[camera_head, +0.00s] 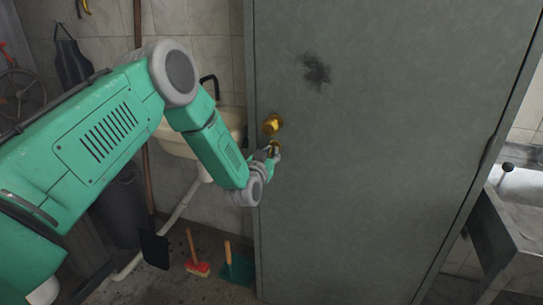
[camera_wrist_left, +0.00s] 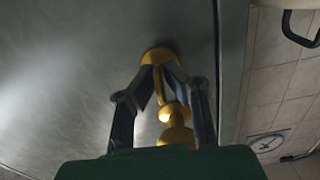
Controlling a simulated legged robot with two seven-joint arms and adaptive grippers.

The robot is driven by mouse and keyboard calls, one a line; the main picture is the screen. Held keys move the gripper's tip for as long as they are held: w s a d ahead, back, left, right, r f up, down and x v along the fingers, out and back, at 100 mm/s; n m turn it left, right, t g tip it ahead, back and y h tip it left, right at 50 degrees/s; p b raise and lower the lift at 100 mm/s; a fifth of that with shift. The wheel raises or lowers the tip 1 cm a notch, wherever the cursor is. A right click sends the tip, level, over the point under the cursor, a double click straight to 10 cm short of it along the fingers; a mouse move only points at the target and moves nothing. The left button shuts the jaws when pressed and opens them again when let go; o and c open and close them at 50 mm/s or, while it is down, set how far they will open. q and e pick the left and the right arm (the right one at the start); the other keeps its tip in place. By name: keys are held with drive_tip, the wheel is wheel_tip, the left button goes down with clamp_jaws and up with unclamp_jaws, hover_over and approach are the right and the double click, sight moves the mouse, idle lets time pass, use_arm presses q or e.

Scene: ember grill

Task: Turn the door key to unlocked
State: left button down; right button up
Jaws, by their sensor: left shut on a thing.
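The grey door (camera_head: 390,130) fills the middle of the head view. A round brass knob (camera_head: 272,124) sits near its left edge; it also shows low in the wrist view (camera_wrist_left: 176,134). Just under the knob in the head view is the brass door key (camera_head: 268,149) at its lock. My left gripper (camera_head: 271,153) is at the key, its fingers against the lock's brass plate. In the wrist view, the fingers (camera_wrist_left: 161,72) close together on the key in front of that plate (camera_wrist_left: 157,54). The key is mostly hidden by the fingers, so its turn angle cannot be told. My right gripper is out of view.
A sink (camera_head: 234,117) with a dark tap stands behind my left arm. A red brush (camera_head: 197,268) and a green dustpan (camera_head: 238,271) are on the floor left of the door. A metal counter (camera_head: 520,225) is at the right.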

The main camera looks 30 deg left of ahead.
use_arm(q)
drive_tip(key=shift+f+n, duration=0.15)
drive_tip(key=shift+n, duration=0.35)
drive_tip(key=c, duration=1.7)
unclamp_jaws()
drive_tip(key=shift+c, duration=0.2)
drive_tip(key=v, duration=1.2)
drive_tip(key=shift+w, duration=0.1)
